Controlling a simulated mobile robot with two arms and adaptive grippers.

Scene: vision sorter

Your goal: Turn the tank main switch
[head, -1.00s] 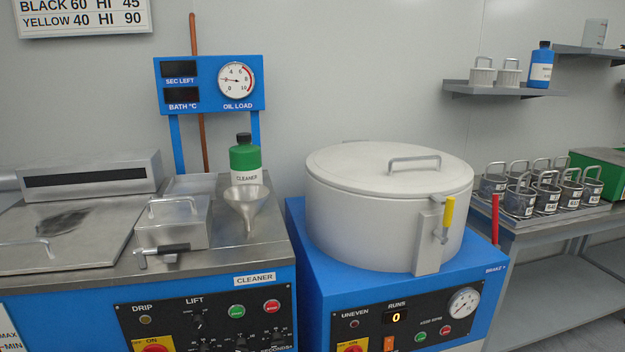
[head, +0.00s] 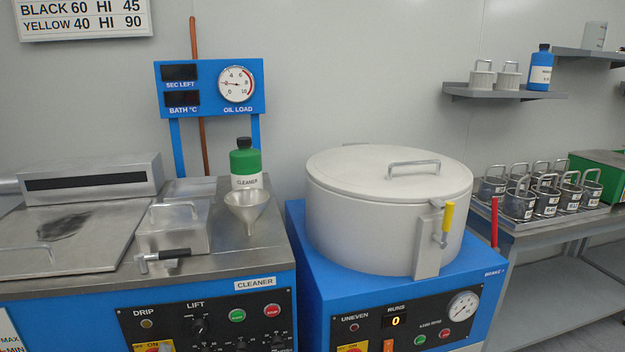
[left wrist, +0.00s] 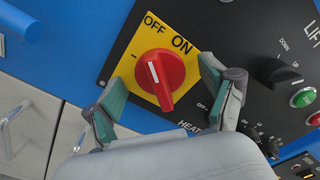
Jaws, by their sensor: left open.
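The tank main switch is a red rotary knob (left wrist: 162,82) on a yellow plate (left wrist: 184,62) marked OFF and ON, set in a black panel. A white line on the knob points up and slightly left in the left wrist view, towards the OFF side. My left gripper (left wrist: 163,74) is open, with one finger on each side of the knob. I cannot tell whether either finger touches it. My right gripper is not in view.
The blue tank front carries other controls close by: a black LIFT knob (left wrist: 279,73), a green button (left wrist: 303,97) and small dials. A blue handle-like part (left wrist: 20,20) sticks out at the wrist view's upper left. The white spinner drum (head: 375,225) stands to the right.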

